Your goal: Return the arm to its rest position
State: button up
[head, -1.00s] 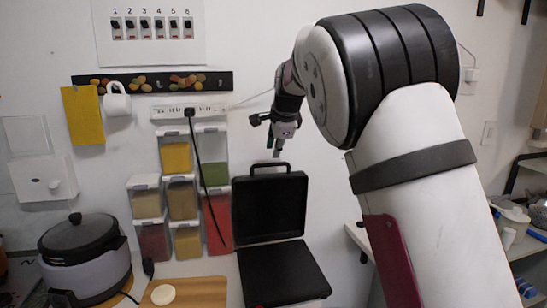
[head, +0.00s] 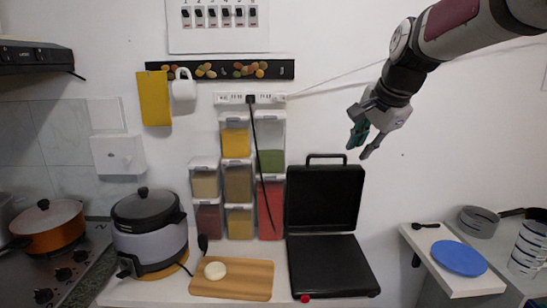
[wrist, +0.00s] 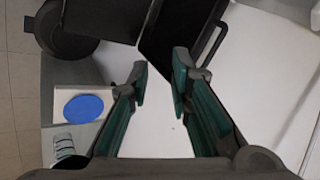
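My gripper (head: 364,140) is raised in front of the white wall, above and to the right of the open black case, pointing down and left. Its green-lined fingers are apart with nothing between them. In the wrist view my gripper (wrist: 160,85) also shows open and empty, with the white wall visible between the fingers. My arm comes in from the upper right of the head view.
The open black case (head: 325,200) stands on the counter. Stacked spice dispensers (head: 238,186) stand left of it, beside a rice cooker (head: 150,240) and a cutting board (head: 250,280). A shelf at right holds a blue plate (head: 459,258).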

jog(key=s+f+n, duration=0.3)
jog(key=s+n, duration=0.1)
jog(key=s, duration=0.7)
jog(key=s+a+f+n+g, duration=0.1)
jog(key=s+f+n, duration=0.3)
jog(key=s, duration=0.7)
jog(key=s+f+n+g+h, duration=0.1)
jog(key=s+f+n, duration=0.3)
jog(key=s, duration=0.7)
jog(key=shift+a+n, duration=0.3)
jog(key=shift+n, duration=0.2)
